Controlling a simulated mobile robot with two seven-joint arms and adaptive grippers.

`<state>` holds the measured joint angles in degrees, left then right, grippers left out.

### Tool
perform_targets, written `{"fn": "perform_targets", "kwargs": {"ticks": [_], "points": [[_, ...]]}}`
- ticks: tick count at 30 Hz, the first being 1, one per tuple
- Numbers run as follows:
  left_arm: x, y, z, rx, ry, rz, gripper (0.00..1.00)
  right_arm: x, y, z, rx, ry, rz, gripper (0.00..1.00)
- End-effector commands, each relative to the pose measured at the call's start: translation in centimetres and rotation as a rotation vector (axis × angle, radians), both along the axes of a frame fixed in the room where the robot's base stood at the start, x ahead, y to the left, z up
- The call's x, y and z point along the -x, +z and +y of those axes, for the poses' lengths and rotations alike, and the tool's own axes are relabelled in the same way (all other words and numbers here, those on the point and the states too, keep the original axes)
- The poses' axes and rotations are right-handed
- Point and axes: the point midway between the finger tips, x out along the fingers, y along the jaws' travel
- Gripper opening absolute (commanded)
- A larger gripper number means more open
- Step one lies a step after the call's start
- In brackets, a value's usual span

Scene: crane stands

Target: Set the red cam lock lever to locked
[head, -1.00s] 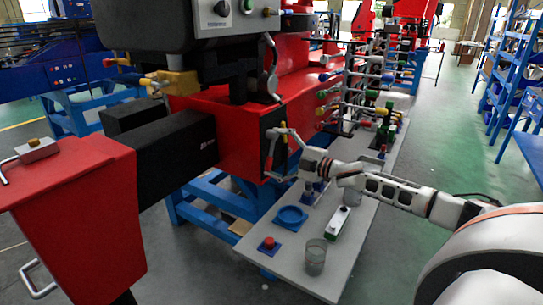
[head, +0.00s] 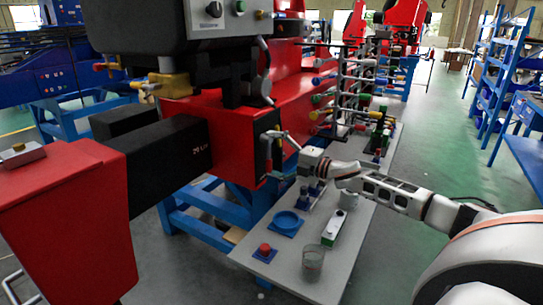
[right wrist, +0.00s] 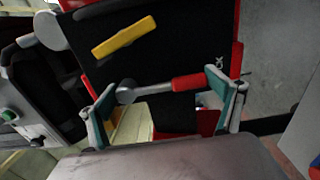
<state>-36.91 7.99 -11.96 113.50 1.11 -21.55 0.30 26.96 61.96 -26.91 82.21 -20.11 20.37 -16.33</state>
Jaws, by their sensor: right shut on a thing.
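The cam lock lever, a silver arm with a red grip (right wrist: 198,82), sits on a black panel (right wrist: 165,58) on the red machine body. In the right wrist view it runs from a round pivot at the left to the red grip at the right. A yellow bar (right wrist: 123,37) is fixed to the same panel. My left gripper is in neither view.
A grey table below my right arm holds a blue dish (head: 287,222), a red button on a blue base (head: 264,249), a glass beaker (head: 313,258) and a white-and-green box (head: 333,228). A rack with coloured knobs (head: 350,95) stands behind.

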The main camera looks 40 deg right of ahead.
Motion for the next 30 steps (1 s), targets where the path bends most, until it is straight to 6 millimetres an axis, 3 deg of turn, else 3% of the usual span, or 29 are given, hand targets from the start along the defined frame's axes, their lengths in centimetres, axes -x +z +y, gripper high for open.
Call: {"fn": "perform_targets", "kwargs": {"ticks": [5, 6, 7, 20, 30], "points": [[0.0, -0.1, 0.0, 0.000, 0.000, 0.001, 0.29, 0.0, -0.1, 0.1, 0.015, 0.001, -0.002, 0.53], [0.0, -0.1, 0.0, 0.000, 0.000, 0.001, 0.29, 0.0, -0.2, 0.1, 0.015, 0.001, -0.002, 0.94], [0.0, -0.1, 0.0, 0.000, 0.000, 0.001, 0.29, 0.0, -0.2, 0.1, 0.015, 0.001, -0.002, 1.00], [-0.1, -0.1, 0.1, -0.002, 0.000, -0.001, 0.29, 0.6, -0.2, -0.3, 0.009, -0.002, 0.001, 1.00], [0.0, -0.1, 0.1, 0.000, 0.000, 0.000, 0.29, 3.8, -0.3, -1.6, 0.008, -0.002, 0.003, 1.00]]}}
